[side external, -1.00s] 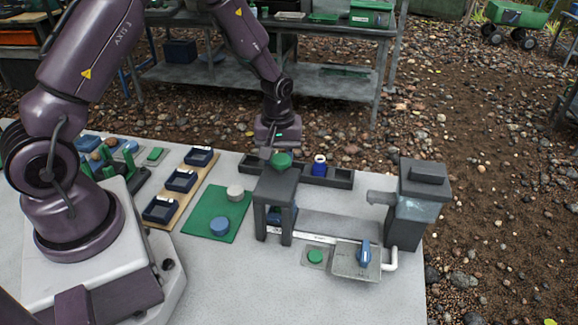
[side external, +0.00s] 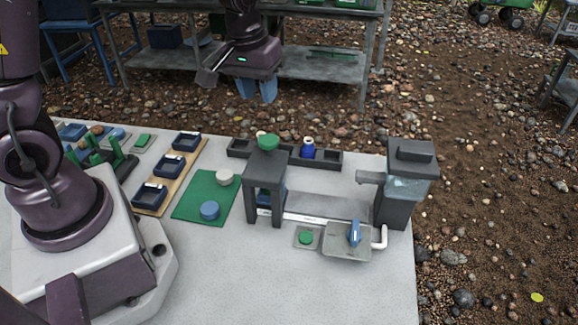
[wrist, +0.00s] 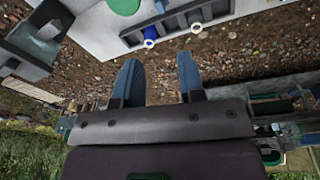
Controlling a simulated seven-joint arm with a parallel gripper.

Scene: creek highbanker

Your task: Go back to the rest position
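My gripper (side external: 257,92) hangs high behind the far edge of the white table (side external: 280,280), over the gravel. Its two blue fingers are apart with nothing between them, and the wrist view shows the same empty gap (wrist: 160,80). In the side view, the dark stand with the green round top (side external: 268,144) is on the table below and in front of my gripper, well clear of it. The dark tray (side external: 330,161) at the table's back edge holds a blue bottle (side external: 308,148) and a cream-topped item, partly hidden by the stand.
A green mat (side external: 190,205) with a blue and a pale disc lies left of the stand. Several blue bins (side external: 150,195) sit farther left. A grey tank (side external: 410,185) stands at the right. A metal shelf (side external: 320,68) is behind my gripper.

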